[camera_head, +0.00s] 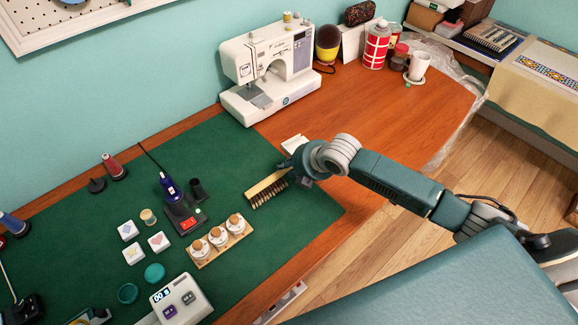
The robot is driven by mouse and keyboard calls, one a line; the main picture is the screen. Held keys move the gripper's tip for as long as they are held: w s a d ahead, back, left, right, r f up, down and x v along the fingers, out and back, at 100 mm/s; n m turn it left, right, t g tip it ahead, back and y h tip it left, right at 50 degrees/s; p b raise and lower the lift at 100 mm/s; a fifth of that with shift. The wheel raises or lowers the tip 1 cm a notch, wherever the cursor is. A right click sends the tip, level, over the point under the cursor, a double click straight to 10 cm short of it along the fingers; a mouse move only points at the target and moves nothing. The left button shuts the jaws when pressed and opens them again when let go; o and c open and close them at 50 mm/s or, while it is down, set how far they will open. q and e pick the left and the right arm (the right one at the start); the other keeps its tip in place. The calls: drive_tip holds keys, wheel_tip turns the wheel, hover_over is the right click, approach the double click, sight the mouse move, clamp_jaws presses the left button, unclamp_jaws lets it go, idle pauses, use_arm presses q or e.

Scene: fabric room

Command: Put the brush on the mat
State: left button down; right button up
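The brush (267,188) has a pale wooden back and dark bristles. It is over the right part of the green mat (90,205); I cannot tell whether it rests on the mat or is slightly above it. My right gripper (290,168) is at the brush's upper right end, overlapping it in the picture. Its fingers are mostly hidden, so I cannot see whether they close on the brush. My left gripper is not in view.
A wooden rack with white jars (219,243) stands below the brush. A sewing machine (268,72) stands at the mat's far edge. Bare wooden tabletop (345,110) lies to the right.

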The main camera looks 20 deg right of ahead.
drive_tip(key=shift+f, duration=0.2)
drive_tip(key=shift+f, duration=0.2)
drive_tip(key=o, duration=1.1)
drive_tip(key=shift+c, duration=0.2)
drive_tip(key=shift+r, duration=0.2)
drive_tip(key=v, duration=1.2)
drive_tip(key=shift+b, duration=0.35)
